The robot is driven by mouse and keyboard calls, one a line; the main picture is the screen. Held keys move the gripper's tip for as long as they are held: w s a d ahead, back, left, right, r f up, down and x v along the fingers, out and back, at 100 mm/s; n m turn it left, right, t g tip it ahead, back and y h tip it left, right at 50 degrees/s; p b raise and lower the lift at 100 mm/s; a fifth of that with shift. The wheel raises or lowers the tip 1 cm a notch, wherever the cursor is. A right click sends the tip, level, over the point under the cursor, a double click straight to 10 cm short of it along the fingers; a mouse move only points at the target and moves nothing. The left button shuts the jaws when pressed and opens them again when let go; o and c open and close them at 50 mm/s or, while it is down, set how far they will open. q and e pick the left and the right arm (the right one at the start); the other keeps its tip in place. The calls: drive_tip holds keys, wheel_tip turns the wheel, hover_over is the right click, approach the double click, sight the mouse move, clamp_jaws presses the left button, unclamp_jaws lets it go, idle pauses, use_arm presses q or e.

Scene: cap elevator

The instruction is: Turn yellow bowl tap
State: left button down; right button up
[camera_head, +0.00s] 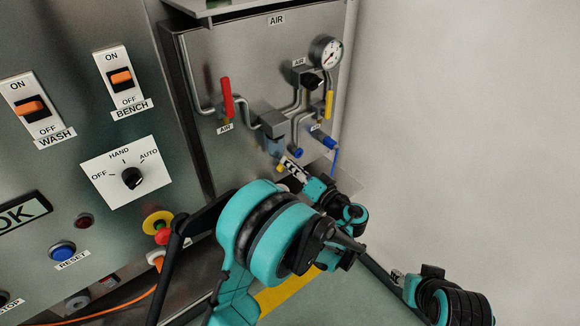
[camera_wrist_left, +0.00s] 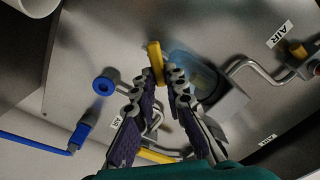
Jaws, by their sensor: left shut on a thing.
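The yellow bowl tap (camera_head: 281,168) sits under the bluish translucent bowl (camera_head: 274,147) on the air panel. My left gripper (camera_head: 293,171) reaches up to it from below right. In the left wrist view the yellow tap (camera_wrist_left: 155,58) stands between the fingertips of my left gripper (camera_wrist_left: 166,78), which is shut on it. The tap's lower end is hidden by the fingers. The bowl (camera_wrist_left: 192,72) is right beside the fingers there. I make out no right gripper in either view.
A red AIR lever (camera_head: 227,97), a pressure gauge (camera_head: 326,52), a yellow lever (camera_head: 329,104) and a blue fitting (camera_head: 322,138) surround the bowl, with steel pipes between them. Switches and a knob (camera_head: 132,178) are at left. The wall at right is bare.

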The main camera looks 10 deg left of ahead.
use_arm(q)
drive_tip(key=shift+w+d+f+m+b, duration=0.15)
drive_tip(key=shift+m+b, duration=0.1)
drive_tip(key=shift+m, duration=1.25)
drive_tip(key=shift+s+a+f+m+b, duration=0.1)
drive_tip(key=shift+f+m+b, duration=0.15)
drive_tip(key=shift+m, duration=1.25)
drive_tip(key=shift+w+d+f+m+b, duration=0.1)
drive_tip(key=shift+m+b, duration=0.15)
drive_tip(key=shift+m, duration=1.25)
drive_tip(key=c, duration=1.6)
unclamp_jaws()
drive_tip(key=shift+o, duration=0.2)
drive_tip(key=v, duration=1.2)
